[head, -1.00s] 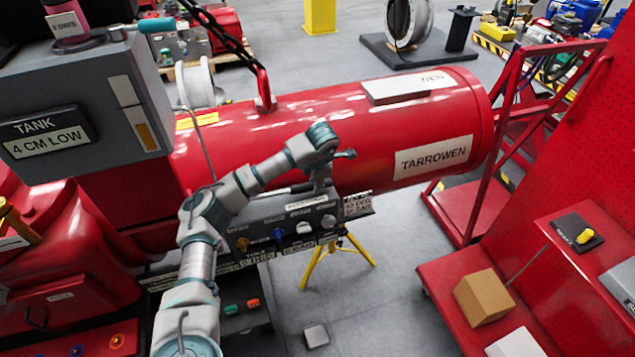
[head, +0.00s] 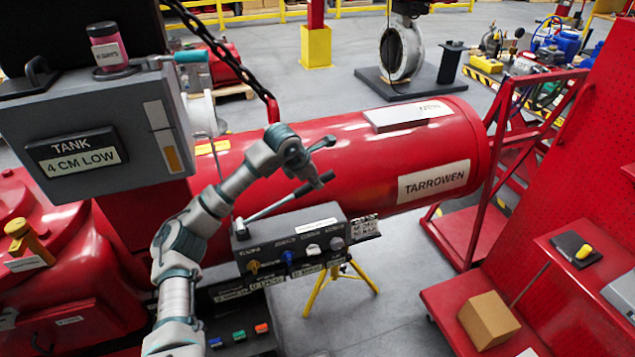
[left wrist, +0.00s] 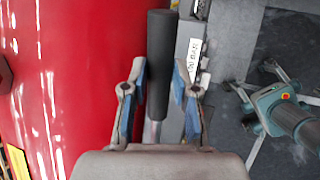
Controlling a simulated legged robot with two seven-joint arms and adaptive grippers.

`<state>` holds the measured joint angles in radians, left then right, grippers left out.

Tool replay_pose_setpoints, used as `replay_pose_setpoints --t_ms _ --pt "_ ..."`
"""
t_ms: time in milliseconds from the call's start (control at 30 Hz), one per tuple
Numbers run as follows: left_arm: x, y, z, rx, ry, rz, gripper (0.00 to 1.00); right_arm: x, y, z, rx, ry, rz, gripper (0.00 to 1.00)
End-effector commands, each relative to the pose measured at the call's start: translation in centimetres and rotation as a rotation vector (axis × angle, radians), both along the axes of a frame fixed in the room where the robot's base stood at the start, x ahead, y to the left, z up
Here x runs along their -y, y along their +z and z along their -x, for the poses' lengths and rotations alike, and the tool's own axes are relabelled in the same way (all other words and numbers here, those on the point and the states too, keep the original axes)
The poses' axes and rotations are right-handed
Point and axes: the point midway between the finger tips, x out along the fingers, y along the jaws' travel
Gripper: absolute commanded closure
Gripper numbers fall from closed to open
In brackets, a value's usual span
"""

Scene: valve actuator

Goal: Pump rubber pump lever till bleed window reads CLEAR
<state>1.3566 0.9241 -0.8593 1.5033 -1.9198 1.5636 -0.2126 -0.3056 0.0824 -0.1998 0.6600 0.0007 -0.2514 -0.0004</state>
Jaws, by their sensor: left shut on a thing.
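The pump lever (head: 283,205) is a light rod with a black rubber grip. It slants up to the right above the grey control box (head: 300,243). My left gripper (head: 318,165) is at the grip end; the left wrist view shows the black grip (left wrist: 161,50) running between its blue-padded fingers (left wrist: 159,95), and it is shut on the lever.
A large red cylinder (head: 375,160) marked TARROWEN lies right behind the lever. A grey tank cabinet (head: 90,110) stands at left, reading 4 CM LOW. Several coloured knobs line the box front. A red cart with a cardboard box (head: 488,320) is at right.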

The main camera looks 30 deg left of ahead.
Motion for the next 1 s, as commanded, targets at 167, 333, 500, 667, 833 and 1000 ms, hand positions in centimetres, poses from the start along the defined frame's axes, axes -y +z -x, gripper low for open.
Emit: replay_pose_setpoints --t_ms 167,333,500,667,833,1000 --pt "-0.3 0.1 0.0 0.002 0.008 -0.002 0.47 0.0 0.0 0.0 0.000 -0.001 0.000 1.00" --pt "0.0 0.1 -0.1 0.002 0.004 -0.002 0.47 -0.1 0.0 -0.1 0.001 -0.002 0.000 1.00" --pt "-0.1 0.5 0.2 0.003 0.005 -0.002 0.47 -0.1 0.0 0.0 0.004 -0.002 -0.004 1.00" --pt "-1.0 0.9 2.3 0.002 0.006 -0.004 0.47 0.0 0.0 0.0 0.004 -0.002 -0.004 1.00" --pt "-1.9 0.9 6.5 0.001 0.006 -0.002 0.47 -0.1 0.0 0.0 0.004 -0.002 -0.002 1.00" --pt "-2.6 0.8 9.9 0.000 0.007 -0.002 0.47 -0.1 0.0 0.0 0.003 -0.002 -0.002 1.00"
